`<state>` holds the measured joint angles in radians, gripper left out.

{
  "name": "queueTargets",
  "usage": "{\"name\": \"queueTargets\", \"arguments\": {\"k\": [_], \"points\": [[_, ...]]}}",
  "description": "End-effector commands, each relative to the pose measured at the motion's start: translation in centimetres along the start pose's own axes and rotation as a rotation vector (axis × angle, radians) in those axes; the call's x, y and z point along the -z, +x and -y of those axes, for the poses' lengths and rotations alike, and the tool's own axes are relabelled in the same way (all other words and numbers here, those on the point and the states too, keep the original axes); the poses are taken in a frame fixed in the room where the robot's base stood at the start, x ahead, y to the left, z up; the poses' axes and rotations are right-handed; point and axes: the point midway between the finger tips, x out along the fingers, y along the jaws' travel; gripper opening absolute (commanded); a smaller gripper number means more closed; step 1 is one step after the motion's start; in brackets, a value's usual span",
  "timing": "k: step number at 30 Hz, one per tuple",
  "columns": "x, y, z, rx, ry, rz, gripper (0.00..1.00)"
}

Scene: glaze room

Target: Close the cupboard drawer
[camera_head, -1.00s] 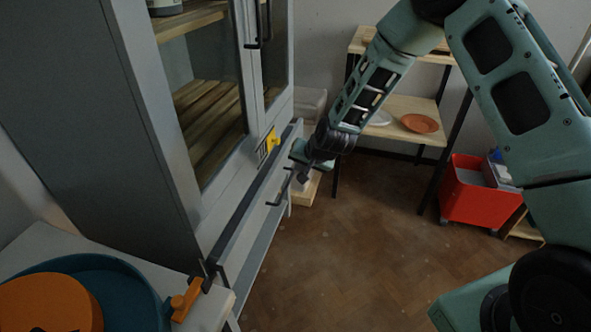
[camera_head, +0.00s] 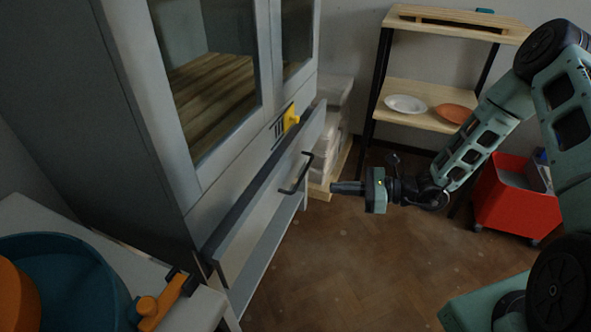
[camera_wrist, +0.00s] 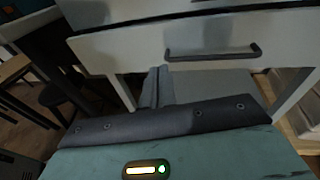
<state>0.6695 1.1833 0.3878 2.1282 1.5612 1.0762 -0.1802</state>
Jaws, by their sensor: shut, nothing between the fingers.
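The grey cupboard (camera_head: 130,110) stands at the left with glazed doors above. Its drawer (camera_head: 262,210) sits below them and is pulled out part way, with a dark gap along its top. A black bar handle (camera_head: 297,173) is on the drawer front; the handle also shows in the wrist view (camera_wrist: 213,53). My gripper (camera_head: 334,188) is shut and empty, in front of the drawer and to the right of the handle, apart from it.
A shelf rack (camera_head: 440,118) with a white plate (camera_head: 405,104) and an orange plate (camera_head: 455,113) stands behind. A red bin (camera_head: 512,200) is at the right. A table (camera_head: 60,222) with a blue bowl (camera_head: 75,290) is at front left. Open floor lies between.

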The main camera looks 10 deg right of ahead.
Motion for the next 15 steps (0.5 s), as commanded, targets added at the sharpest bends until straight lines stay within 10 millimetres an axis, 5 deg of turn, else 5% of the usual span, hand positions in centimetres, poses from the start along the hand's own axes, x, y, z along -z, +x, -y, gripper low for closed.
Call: {"name": "queueTargets", "arguments": {"k": [7, 15], "points": [[-0.2, -1.5, 3.1, 0.193, 0.062, 0.128, 0.00], [-0.7, 2.5, 3.8, 0.189, 0.059, 0.129, 0.00]]}}
